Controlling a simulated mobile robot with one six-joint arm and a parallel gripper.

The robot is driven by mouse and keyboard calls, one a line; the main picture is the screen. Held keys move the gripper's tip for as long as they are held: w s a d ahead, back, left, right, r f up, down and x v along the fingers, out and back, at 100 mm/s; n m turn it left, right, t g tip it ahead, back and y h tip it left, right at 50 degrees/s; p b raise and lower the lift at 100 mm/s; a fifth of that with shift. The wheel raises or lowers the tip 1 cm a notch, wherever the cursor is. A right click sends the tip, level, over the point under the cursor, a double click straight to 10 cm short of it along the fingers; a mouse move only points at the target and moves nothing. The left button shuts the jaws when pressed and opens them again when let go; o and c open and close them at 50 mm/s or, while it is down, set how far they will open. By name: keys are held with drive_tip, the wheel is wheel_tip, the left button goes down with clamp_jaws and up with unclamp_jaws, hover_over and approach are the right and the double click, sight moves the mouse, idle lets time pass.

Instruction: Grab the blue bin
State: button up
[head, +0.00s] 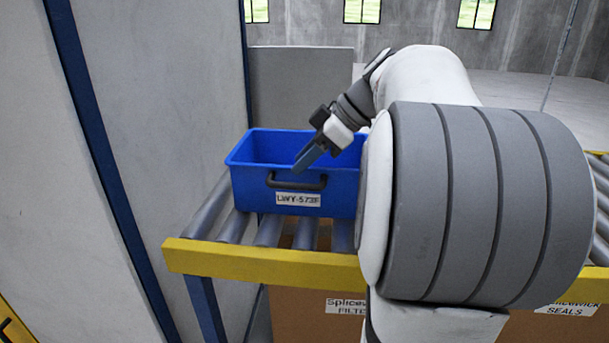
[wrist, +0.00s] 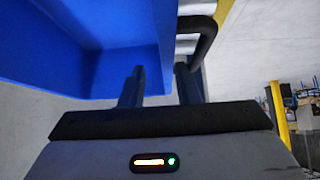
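The blue bin (head: 248,195) stands upright on a roller conveyor in the head view. Its front wall has a dark handle (head: 297,186) and a white label reading about "LWY-573F". My gripper (head: 306,160) is at the bin's front rim, just above the handle. In the wrist view my gripper (wrist: 158,75) is open, with a gap between its two dark fingers. The bin (wrist: 118,68) fills the upper left there, and its handle (wrist: 207,42) shows by the right finger. The fingers appear to lie on either side of the front wall; contact cannot be told. My arm hides the bin's right end.
The conveyor has grey rollers (head: 268,230) and a yellow front rail (head: 262,262). Cardboard boxes (head: 300,325) with labels sit below it. A grey panel (head: 165,110) with blue posts stands close to the left. Open floor (head: 535,90) lies beyond at the right.

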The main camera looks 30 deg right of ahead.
sight(263, 180)
drive_tip(key=x, duration=0.2)
drive_tip(key=p+x, duration=0.1)
drive_tip(key=x, duration=0.1)
drive_tip(key=shift+s+a+f, duration=0.1)
drive_tip(key=shift+s+f, duration=0.05)
drive_tip(key=shift+f, duration=0.15)
clamp_jaws()
idle(1.1)
